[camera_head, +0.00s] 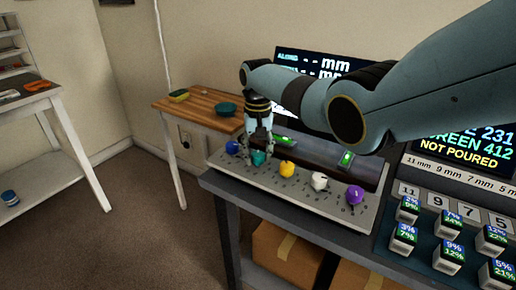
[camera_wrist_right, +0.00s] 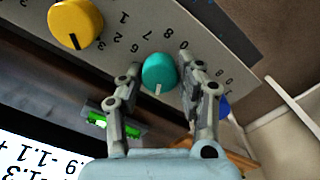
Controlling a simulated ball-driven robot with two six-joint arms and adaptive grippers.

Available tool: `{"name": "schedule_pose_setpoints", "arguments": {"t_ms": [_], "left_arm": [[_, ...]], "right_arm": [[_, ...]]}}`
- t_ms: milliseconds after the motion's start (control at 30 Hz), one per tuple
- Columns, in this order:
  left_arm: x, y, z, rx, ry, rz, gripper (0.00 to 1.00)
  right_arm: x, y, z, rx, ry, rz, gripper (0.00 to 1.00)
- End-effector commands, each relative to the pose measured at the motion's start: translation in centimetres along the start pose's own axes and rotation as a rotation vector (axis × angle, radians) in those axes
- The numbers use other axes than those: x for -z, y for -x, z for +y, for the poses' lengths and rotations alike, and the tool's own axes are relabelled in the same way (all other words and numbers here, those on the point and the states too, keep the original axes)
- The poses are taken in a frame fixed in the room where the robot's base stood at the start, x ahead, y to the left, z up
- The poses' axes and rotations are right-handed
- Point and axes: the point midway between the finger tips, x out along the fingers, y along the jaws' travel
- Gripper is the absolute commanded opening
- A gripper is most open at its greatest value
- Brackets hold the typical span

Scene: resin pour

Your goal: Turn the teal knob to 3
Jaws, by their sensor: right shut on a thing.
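The teal knob (camera_head: 258,158) stands on the grey sloped panel (camera_head: 224,160), between a blue knob and a yellow knob. My right gripper (camera_head: 260,150) comes down over it from above. In the right wrist view the teal knob (camera_wrist_right: 160,68) sits between the two fingers of the gripper (camera_wrist_right: 159,64), which is shut on it. The knob's pale pointer mark faces the bottom of that picture, towards the gripper's palm. Printed digits ring the knob, but I cannot tell which one the mark points at. My left gripper is not in view.
On the panel are a blue knob (camera_head: 232,147), a yellow knob (camera_head: 287,169), a white knob (camera_head: 319,181) and a purple knob (camera_head: 354,194). Green-lit switches (camera_head: 346,158) sit behind them. A screen (camera_head: 310,62) stands at the back. Several labelled cubes (camera_head: 408,208) stand at right.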

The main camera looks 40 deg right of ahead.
Motion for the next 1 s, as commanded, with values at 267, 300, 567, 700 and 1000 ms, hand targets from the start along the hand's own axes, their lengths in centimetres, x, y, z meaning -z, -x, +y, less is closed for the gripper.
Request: {"name": "schedule_pose_setpoints", "arguments": {"t_ms": [267,300,567,700,1000], "left_arm": [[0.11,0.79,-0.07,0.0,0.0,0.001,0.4],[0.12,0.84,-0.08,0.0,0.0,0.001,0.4],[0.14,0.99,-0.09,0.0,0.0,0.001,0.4],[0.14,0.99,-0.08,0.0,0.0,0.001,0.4],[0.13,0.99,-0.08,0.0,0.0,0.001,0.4]], "right_arm": [[0.1,0.17,-0.04,0.001,0.154,0.003,0.04],[0.1,0.16,-0.04,0.001,0.168,0.003,0.04],[0.11,0.11,-0.04,0.0,0.221,0.003,0.04],[0.12,0.1,-0.04,0.0,0.226,0.004,0.04],[0.13,0.11,-0.04,0.0,0.225,0.004,0.42]]}}
